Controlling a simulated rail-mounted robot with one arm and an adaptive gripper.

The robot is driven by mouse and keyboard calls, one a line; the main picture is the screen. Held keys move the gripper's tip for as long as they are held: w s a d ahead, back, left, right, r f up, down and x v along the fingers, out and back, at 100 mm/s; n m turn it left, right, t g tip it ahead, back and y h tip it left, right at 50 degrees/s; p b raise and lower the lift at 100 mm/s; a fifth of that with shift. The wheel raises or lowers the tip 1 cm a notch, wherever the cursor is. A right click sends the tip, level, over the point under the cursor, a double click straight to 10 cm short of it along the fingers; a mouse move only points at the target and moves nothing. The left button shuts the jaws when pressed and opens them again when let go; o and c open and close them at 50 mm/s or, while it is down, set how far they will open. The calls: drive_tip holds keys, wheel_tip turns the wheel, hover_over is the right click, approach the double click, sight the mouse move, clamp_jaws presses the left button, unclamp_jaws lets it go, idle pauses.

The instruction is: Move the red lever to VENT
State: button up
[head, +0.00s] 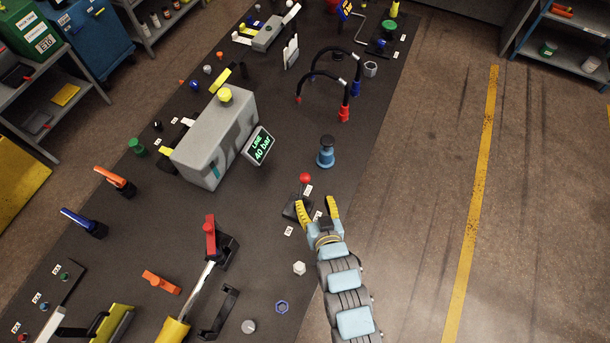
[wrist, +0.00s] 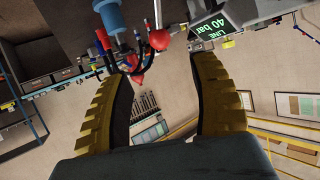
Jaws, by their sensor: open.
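The red lever (head: 305,178) has a round red knob and stands on a small dark base (head: 291,209) on the bench. Small white labels (head: 308,190) lie around the base; their text is too small to read. My gripper (head: 318,206) is open, with its yellow fingers spread at the near right side of the lever base. In the wrist view, my gripper (wrist: 160,75) is empty, and the red knob (wrist: 160,40) shows beyond the gap between the fingertips, apart from them.
A blue fitting (head: 325,152) stands just behind the lever. A grey box (head: 213,135) with a display (head: 258,147) reading "LINE 40 bar" is to the left. Black hoses (head: 330,75) with red and blue ends arch farther back. Open floor lies to the right of the bench.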

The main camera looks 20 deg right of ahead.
sight(306, 180)
drive_tip(key=p+x, duration=0.1)
drive_tip(key=x, duration=0.8)
drive_tip(key=shift+w+f, duration=0.15)
drive_tip(key=shift+w, duration=0.1)
drive_tip(key=shift+w+d+f, duration=0.15)
drive_tip(key=shift+w, duration=0.5)
drive_tip(key=shift+w+f+p, duration=0.3)
drive_tip(key=shift+w+f, duration=0.05)
drive_tip(key=shift+w, duration=0.05)
